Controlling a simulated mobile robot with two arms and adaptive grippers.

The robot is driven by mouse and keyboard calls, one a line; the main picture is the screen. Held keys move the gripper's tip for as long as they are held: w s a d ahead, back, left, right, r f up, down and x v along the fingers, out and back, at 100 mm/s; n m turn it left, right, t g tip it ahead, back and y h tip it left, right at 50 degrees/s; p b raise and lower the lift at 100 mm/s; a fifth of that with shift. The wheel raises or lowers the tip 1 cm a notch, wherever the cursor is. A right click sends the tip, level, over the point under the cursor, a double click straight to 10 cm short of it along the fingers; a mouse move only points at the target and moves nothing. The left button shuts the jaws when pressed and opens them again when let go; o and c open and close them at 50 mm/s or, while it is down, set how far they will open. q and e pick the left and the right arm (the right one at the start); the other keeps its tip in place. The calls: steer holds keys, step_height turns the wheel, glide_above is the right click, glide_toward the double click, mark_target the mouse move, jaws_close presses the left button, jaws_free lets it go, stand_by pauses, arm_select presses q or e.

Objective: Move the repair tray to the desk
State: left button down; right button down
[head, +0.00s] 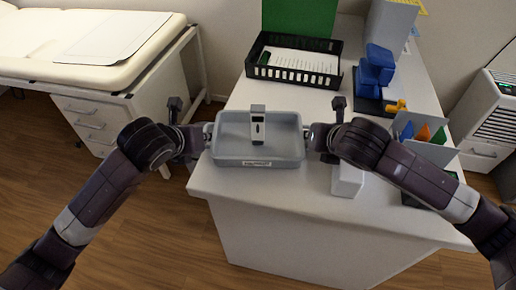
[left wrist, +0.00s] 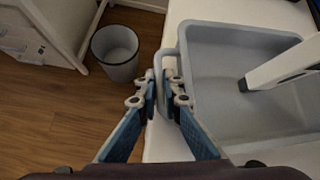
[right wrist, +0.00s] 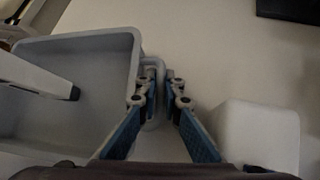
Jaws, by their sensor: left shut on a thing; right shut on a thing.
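The repair tray (head: 230,152) is a grey-blue shallow tray with a label on its front wall, at the front left of the white desk (head: 225,188). A white and dark device (head: 258,128) lies in it. My left gripper (head: 205,138) is shut on the tray's left handle, which shows between the fingers in the left wrist view (left wrist: 166,85). My right gripper (head: 312,138) is shut on the right handle, as the right wrist view (right wrist: 160,90) shows. I cannot tell whether the tray touches the desk top.
A black basket with papers (head: 295,76), a blue block-like object (head: 375,68) and a rack of coloured folders (head: 422,130) stand on the desk. A white box (head: 347,181) is near my right gripper. A padded couch (head: 90,75) stands left; a bin (left wrist: 115,50) is on the floor.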

arm_select(q)
steer(key=c, duration=2.5)
jaws_free()
steer(key=shift+a+f, duration=0.1)
steer(key=shift+f, duration=0.25)
steer(key=shift+c, duration=0.2)
arm_select(e)
steer(key=c, duration=2.5)
jaws_free()
steer(key=shift+d+f, duration=0.1)
steer(key=shift+f, duration=0.25)
steer(key=shift+c, duration=0.2)
arm_select(q)
steer(key=o, duration=0.4)
steer(key=shift+r, duration=0.15)
arm_select(e)
steer(key=o, duration=0.4)
steer(key=shift+r, duration=0.15)
arm_select(q)
steer(key=shift+o, duration=0.2)
arm_select(e)
steer(key=shift+o, duration=0.2)
